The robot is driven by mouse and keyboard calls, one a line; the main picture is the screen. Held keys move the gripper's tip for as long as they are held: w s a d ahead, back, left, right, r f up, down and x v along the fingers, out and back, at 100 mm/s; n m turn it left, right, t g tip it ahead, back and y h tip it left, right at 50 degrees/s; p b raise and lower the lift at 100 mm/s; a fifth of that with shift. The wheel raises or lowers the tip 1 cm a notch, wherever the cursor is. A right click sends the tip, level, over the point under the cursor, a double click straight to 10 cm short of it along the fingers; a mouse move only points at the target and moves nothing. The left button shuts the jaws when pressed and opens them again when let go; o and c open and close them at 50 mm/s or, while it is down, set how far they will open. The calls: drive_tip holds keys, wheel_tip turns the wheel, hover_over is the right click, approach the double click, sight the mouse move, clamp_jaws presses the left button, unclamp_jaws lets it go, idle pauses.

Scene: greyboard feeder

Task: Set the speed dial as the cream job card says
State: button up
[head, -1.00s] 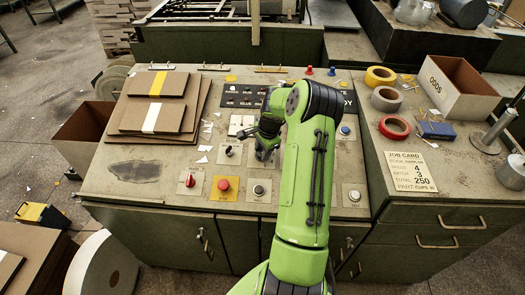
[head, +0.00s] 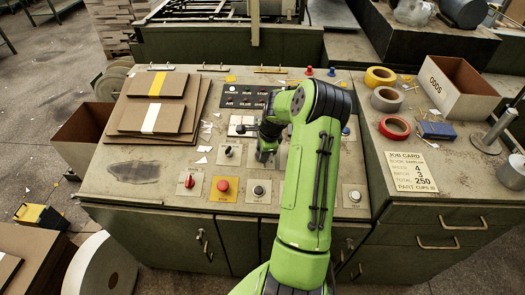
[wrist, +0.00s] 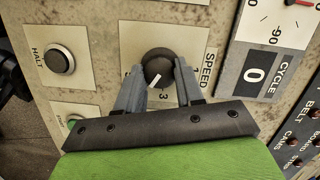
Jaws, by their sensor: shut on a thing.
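The cream job card (head: 411,172) lies on the right-hand cabinet top in the head view and reads speed 4, batch 3, total 250. In the wrist view the speed dial (wrist: 157,72) is a round black knob with a white pointer line on a cream plate marked SPEED. The line points down and to the left, to the left of the printed 3. My gripper (wrist: 158,66) is shut on the knob, one finger on each side. The fingers cover part of the scale, so other numerals are hidden. In the head view my gripper (head: 266,152) hides the dial.
A dark HALT button (wrist: 59,58) and a CYCLE counter showing 0 (wrist: 261,74) flank the dial plate. A red mushroom button (head: 223,186) and a red-knobbed switch (head: 189,181) sit nearer the panel's front. Board stacks (head: 120,118) lie at left.

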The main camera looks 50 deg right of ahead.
drive_tip(key=o, duration=1)
drive_tip(key=shift+o, duration=0.2)
drive_tip(key=shift+r, duration=0.1)
drive_tip(key=p+v, duration=0.2)
drive_tip(key=v, duration=1.3)
drive_tip(key=shift+r+p, duration=0.3)
drive_tip(key=shift+r, duration=0.05)
